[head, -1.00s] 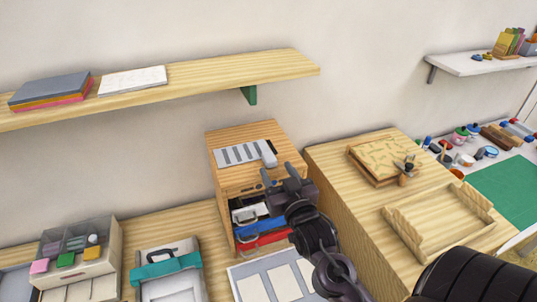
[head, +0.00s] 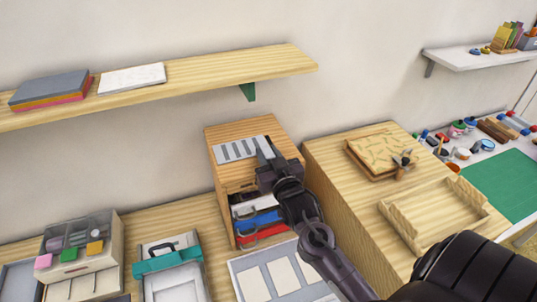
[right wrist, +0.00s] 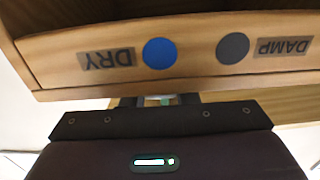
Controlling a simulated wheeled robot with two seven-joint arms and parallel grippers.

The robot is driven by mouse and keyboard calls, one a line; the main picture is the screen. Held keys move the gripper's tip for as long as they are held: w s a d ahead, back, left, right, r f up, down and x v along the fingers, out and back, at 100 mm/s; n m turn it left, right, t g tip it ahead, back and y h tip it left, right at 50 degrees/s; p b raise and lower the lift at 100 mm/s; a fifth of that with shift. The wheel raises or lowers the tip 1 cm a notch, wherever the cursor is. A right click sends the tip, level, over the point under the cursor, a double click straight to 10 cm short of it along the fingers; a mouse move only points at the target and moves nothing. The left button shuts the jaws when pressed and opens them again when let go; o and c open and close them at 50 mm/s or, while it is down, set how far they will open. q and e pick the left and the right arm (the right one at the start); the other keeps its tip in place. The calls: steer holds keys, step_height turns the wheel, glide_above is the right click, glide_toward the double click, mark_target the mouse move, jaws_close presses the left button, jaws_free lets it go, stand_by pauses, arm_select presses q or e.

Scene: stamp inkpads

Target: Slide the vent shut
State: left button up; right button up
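The vent is a pale plate with grey slots (head: 236,150) on top of a small wooden cabinet (head: 222,178). Its grey slots show. My right gripper (head: 267,160) is at the right end of the vent plate and covers that end and its tab. In the right wrist view, the gripper's fingers (right wrist: 160,100) reach behind the lower edge of a wooden panel (right wrist: 100,60) labelled DRY and DAMP. The fingertips are hidden, so I cannot tell whether they are closed on the tab. My left gripper is not in view.
Blue and red trays (head: 262,222) sit in the cabinet's open front under my right arm. A wooden block table (head: 320,165) with a tray (head: 440,236) stands to the right. A shelf (head: 220,72) hangs above on the left.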

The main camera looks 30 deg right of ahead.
mark_target(285, 151)
jaws_close()
steer(key=d, duration=0.2)
steer(key=s+d, duration=0.1)
steer(key=d, duration=0.1)
steer(key=shift+d, duration=0.25)
steer(key=shift+a, duration=0.1)
steer(key=shift+o, duration=2.1)
jaws_free()
steer(key=o, duration=0.4)
steer(key=shift+d, duration=0.2)
steer(key=shift+s+a, duration=0.1)
